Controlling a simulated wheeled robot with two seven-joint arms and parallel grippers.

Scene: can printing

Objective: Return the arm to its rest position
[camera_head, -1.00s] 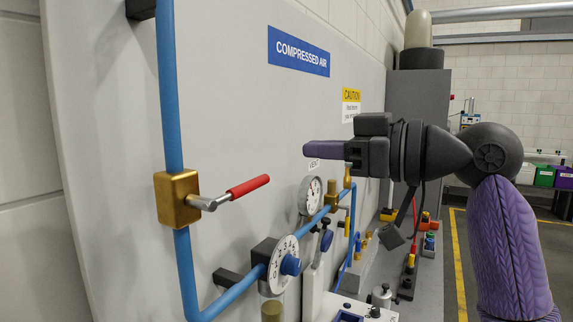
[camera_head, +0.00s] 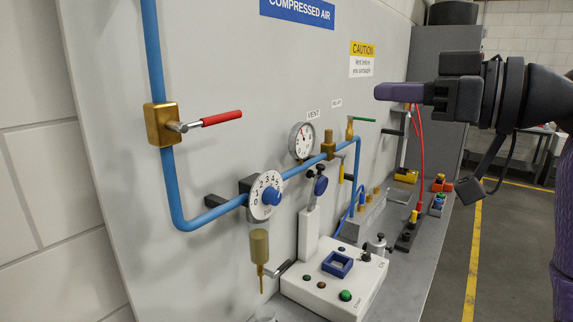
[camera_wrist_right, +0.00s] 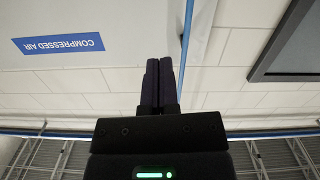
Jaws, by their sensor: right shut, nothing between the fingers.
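My right gripper (camera_head: 384,92) comes in from the right in the head view, pointing left, in front of the grey panel. Its purple fingers are shut with nothing between them. In the right wrist view the shut fingers (camera_wrist_right: 160,70) point up the picture, near the upside-down compressed air sign (camera_wrist_right: 58,44). The gripper touches nothing that I can see. My left gripper is not in view.
The grey panel (camera_head: 210,85) carries a blue pipe (camera_head: 153,60), a red-handled valve (camera_head: 160,124), a numbered dial (camera_head: 266,196) and a gauge (camera_head: 301,140). A white box (camera_head: 335,292) with buttons stands on the bench below. Open floor (camera_head: 513,250) lies right.

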